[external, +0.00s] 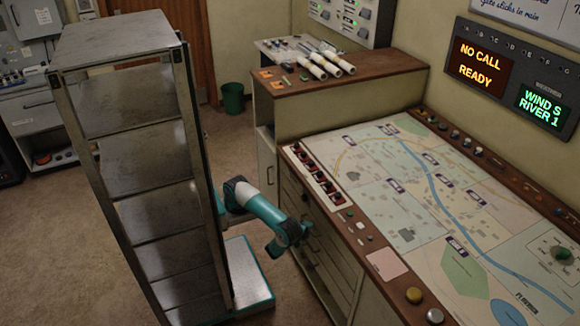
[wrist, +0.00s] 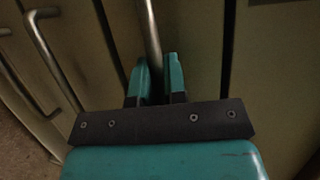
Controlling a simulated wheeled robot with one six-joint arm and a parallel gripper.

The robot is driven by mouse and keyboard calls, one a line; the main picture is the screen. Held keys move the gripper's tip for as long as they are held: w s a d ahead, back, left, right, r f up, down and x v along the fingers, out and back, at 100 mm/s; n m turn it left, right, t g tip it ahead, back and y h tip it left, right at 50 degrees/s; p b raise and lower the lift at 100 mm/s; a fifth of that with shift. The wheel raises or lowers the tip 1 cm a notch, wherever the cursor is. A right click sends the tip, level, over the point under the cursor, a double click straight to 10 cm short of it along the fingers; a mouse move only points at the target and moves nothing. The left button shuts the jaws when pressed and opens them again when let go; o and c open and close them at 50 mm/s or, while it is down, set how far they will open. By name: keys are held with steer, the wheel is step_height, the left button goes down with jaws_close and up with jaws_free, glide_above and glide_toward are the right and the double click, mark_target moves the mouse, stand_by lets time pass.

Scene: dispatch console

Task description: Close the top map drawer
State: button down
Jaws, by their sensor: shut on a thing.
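My gripper (external: 304,229) is at the drawer fronts (external: 322,272) below the left edge of the map table in the external view. In the wrist view, my gripper (wrist: 158,80) has its two teal fingers on either side of a metal bar handle (wrist: 151,32), shut on it. The handle runs along a drawer front (wrist: 196,45). My arm partly hides the drawers in the external view, and I cannot tell how far the held drawer stands out.
Other bar handles (wrist: 50,60) lie to the left in the wrist view. A tall metal shelf rack (external: 150,180) stands left of my arm in the external view. The map table (external: 385,262) is to the right. A green bin (external: 233,98) stands on the floor behind.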

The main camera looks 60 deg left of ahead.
steer(key=shift+w+d, duration=0.1)
steer(key=shift+w, duration=0.05)
steer(key=c, duration=1.5)
jaws_free()
steer(key=shift+o, duration=0.2)
steer(key=p+v, duration=0.1)
steer(key=v, duration=1.6)
steer(key=shift+s, duration=0.2)
